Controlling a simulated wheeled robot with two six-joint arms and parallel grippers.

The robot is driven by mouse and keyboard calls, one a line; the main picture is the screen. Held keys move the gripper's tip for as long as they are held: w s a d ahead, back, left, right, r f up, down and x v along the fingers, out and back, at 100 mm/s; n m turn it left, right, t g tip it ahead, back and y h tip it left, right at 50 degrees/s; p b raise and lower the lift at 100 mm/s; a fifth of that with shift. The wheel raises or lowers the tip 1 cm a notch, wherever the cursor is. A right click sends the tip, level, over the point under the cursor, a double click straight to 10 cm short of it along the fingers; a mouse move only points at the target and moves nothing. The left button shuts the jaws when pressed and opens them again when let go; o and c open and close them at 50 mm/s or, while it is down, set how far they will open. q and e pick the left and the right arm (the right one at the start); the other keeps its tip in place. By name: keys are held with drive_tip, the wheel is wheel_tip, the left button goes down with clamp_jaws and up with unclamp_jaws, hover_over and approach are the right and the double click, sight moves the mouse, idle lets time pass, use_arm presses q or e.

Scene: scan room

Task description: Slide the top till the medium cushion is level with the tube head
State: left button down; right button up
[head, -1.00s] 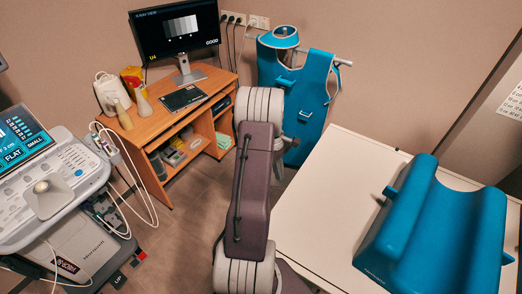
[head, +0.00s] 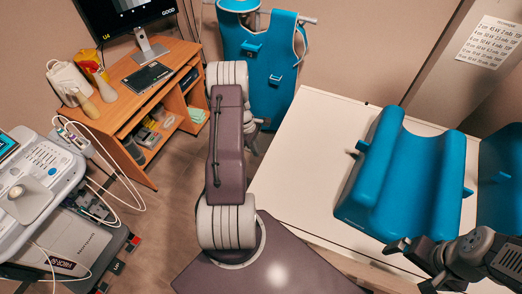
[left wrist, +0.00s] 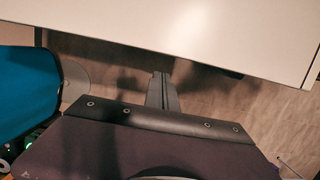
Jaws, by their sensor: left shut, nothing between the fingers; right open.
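A blue cushion (head: 385,185) with a trough along its top and small side handles lies on the white table top (head: 300,150) in the head view. A second blue cushion (head: 503,180) is cut off at the right edge. I cannot tell which is the medium one. I cannot make out the tube head. My left gripper (left wrist: 162,92) is shut and empty, close to the table's edge in the left wrist view; in the head view my arm mostly hides it. My right gripper (head: 411,266) is open and empty, in front of the first cushion, apparently apart from it.
A wooden desk (head: 130,112) with a monitor (head: 122,22) stands at the back left. An ultrasound console (head: 50,215) is at the left. A blue apron (head: 268,75) hangs on the back wall. The table's left part is clear.

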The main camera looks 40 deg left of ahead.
sight(303, 168)
use_arm(q)
drive_tip(key=shift+w+d+r, duration=0.1)
drive_tip(key=shift+w+d, duration=0.1)
drive_tip(key=shift+d, duration=0.8)
drive_tip(key=shift+w, duration=0.1)
drive_tip(key=w+d, duration=0.1)
drive_tip(key=d, duration=0.4)
drive_tip(key=w+d+p, duration=0.1)
drive_tip(key=w+d, duration=0.1)
drive_tip(key=d, duration=0.4)
drive_tip(key=w+d, duration=0.2)
drive_tip(key=d, duration=0.4)
drive_tip(key=shift+w+d, duration=0.15)
drive_tip(key=shift+d, duration=0.05)
drive_tip(key=shift+a, duration=0.2)
